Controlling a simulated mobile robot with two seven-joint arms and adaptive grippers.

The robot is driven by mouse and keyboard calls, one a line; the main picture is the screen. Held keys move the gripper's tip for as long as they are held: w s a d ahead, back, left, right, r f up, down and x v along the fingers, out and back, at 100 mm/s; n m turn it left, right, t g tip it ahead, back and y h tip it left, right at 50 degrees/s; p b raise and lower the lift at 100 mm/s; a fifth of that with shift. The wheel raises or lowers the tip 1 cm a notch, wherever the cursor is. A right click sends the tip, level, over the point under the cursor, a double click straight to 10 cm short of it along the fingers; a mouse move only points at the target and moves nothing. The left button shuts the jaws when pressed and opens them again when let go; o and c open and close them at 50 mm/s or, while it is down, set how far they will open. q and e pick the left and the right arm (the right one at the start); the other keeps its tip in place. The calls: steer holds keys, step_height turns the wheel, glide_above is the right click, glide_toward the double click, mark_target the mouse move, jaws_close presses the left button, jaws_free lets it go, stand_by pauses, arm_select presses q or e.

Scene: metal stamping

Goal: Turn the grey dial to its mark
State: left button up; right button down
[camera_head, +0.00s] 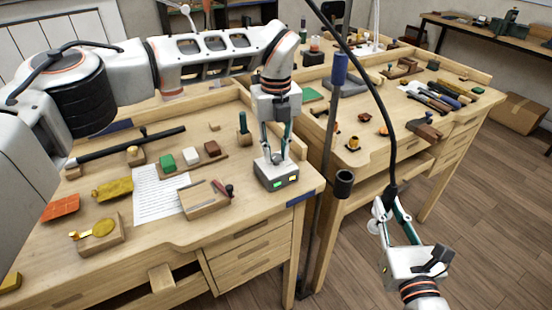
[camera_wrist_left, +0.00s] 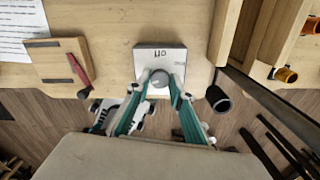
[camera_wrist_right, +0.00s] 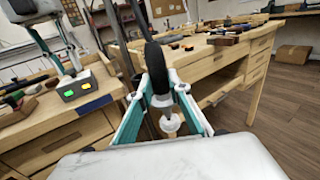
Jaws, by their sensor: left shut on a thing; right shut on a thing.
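A small light-grey box (camera_head: 277,176) with a green and a yellow light on its front stands near the front right corner of the left bench. The round grey dial (camera_wrist_left: 159,78) is on its top, below dark lettering in the left wrist view. My left gripper (camera_head: 272,156) points down over the box, its fingers shut on the dial from both sides. The dial's mark and pointer cannot be made out. My right gripper (camera_head: 391,204) is out over the floor, shut on the lower end of a hanging black hose (camera_head: 390,140), also seen in the right wrist view (camera_wrist_right: 155,65).
A wooden block with a red-handled part (camera_head: 207,199) and a paper sheet (camera_head: 160,193) lie left of the box. A dark upright post with a black cup (camera_head: 344,183) stands right of it, between the benches. A drawer below is partly open.

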mark_target(276, 156)
arm_select(q)
steer(key=m, duration=0.4)
steer(key=shift+m, duration=0.3)
steer(key=m, duration=0.5)
steer(key=o, duration=1.6)
steer(key=shift+r, duration=0.1)
steer(key=shift+r, duration=2.4)
